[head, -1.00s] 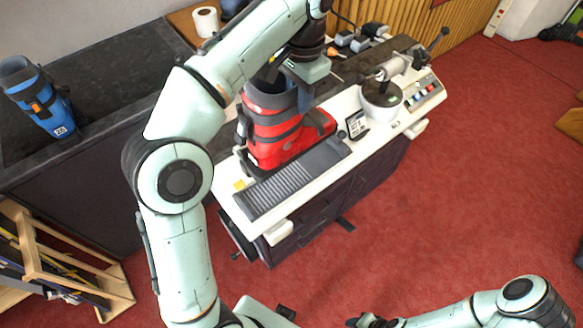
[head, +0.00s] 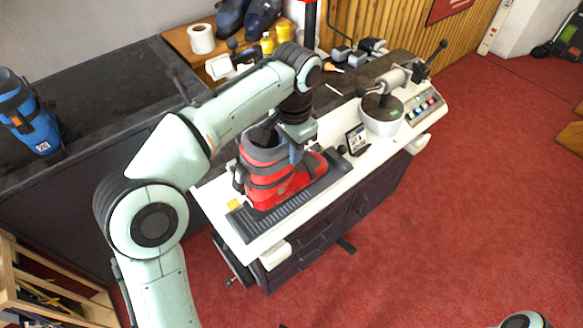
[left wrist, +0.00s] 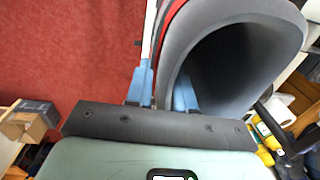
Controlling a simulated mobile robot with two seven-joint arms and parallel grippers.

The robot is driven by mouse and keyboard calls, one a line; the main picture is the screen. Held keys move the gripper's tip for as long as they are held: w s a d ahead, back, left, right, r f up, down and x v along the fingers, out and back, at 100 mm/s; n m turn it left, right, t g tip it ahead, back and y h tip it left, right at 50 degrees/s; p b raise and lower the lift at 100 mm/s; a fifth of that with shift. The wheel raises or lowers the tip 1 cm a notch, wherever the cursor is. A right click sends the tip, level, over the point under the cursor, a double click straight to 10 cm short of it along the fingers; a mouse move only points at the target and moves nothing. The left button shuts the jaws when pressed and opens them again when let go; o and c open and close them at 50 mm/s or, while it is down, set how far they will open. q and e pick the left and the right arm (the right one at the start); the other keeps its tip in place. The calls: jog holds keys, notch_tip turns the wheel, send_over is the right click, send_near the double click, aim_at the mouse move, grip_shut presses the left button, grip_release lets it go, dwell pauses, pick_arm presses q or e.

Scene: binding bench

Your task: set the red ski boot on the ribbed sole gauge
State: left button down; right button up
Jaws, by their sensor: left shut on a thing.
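The red ski boot (head: 285,190), with a dark grey cuff, stands upright over the ribbed sole gauge (head: 243,227), its toe pointing right along the plate. The boot covers the middle of the gauge; ribs show at its left end and front edge. I cannot tell whether the sole touches the plate. My left gripper (head: 297,152) is shut on the boot's cuff at the upper right. In the left wrist view the blue fingers (left wrist: 163,90) pinch the wall of the boot's cuff (left wrist: 245,35). My right gripper is out of view.
A white bowl-like device (head: 382,122) and a small display (head: 357,139) stand right of the boot on the bench. A blue boot (head: 30,115) stands on the dark counter (head: 110,95) at left. A paper roll (head: 201,39) stands behind. Red floor lies open in front.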

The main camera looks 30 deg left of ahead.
pick_arm(q)
jog(key=shift+f+b, duration=0.6)
jog(key=shift+f, duration=1.95)
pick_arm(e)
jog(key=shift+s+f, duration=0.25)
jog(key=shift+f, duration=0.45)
pick_arm(q)
jog(key=shift+f, duration=0.1)
jog(key=c, duration=1)
grip_release()
jog(key=shift+f, duration=0.1)
jog(key=r+p, duration=0.1)
jog(key=r, duration=0.3)
jog(key=r+p, duration=0.1)
jog(key=r, duration=0.3)
jog(key=r+p, duration=0.1)
jog(key=r, duration=0.3)
jog(key=shift+s+d+r+p, duration=0.1)
jog(key=shift+d+r+p, duration=0.05)
jog(key=shift+d+p, duration=0.15)
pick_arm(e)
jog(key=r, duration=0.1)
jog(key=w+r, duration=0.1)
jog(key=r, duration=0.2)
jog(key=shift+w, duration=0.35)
